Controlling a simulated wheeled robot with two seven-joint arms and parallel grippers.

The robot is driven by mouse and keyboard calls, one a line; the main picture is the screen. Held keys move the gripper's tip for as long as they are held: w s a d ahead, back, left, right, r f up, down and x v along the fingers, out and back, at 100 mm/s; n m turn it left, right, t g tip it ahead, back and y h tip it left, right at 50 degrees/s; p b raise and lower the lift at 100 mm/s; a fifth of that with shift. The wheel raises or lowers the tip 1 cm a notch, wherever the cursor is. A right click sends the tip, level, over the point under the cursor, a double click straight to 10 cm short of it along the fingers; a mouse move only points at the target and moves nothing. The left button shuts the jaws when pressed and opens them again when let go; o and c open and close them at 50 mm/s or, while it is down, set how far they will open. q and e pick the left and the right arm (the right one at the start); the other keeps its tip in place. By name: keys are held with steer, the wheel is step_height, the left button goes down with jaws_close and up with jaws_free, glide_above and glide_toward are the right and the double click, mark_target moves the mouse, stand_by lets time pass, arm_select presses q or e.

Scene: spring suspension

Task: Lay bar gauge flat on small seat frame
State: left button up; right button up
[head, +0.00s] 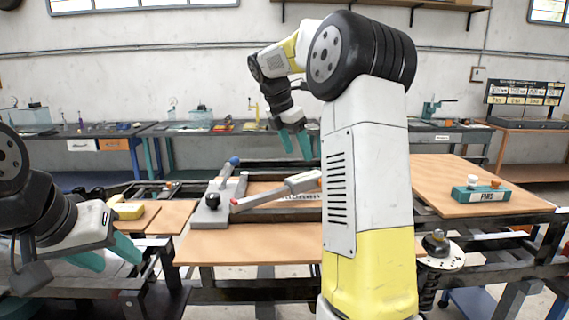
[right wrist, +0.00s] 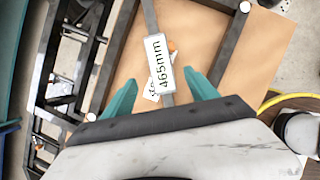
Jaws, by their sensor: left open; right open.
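The bar gauge is a grey bar with a white block reading "465mm" (right wrist: 158,62) in the right wrist view. In the head view a pale grey bar with a red end (head: 270,194) lies slantwise over the middle board and looks like the gauge; my right arm hides its far end. My right gripper (head: 296,146) is open and empty above it. In the right wrist view its teal fingers (right wrist: 161,98) stand either side of the block. My left gripper (head: 106,254) is open and empty at far left. Dark rails (right wrist: 231,42) border the board; I cannot tell which make the small seat frame.
A grey fixture with a blue-knobbed lever (head: 213,205) stands on the middle board (head: 250,247). A teal block marked "PARIS" (head: 481,194) stands on the right board (head: 440,175). A coil spring unit (head: 437,258) stands right of my arm. Several open gaps lie between the dark rails.

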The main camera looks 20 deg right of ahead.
steer(key=s+a+r+m+t+y, duration=0.1)
steer(key=s+a+m+y, duration=0.15)
steer(key=s+m, duration=0.35)
steer(key=s+a+r+m+t+y, duration=0.1)
steer(key=s+a+m, duration=0.25)
steer(key=s, duration=0.55)
steer(key=s+a+f+m+t+y, duration=0.1)
steer(key=s+a+f+m, duration=0.2)
steer(key=s+m, duration=0.3)
steer(key=s+a+f+m+t+y, duration=0.1)
steer(key=s+a+f+m+y, duration=0.1)
steer(key=s+f+m, duration=0.3)
steer(key=s+a, duration=0.1)
steer(key=s, duration=0.2)
steer(key=shift+a+m+t, duration=0.25)
steer(key=shift+m+t, duration=0.1)
steer(key=shift+t, duration=0.05)
steer(key=shift+c, duration=0.2)
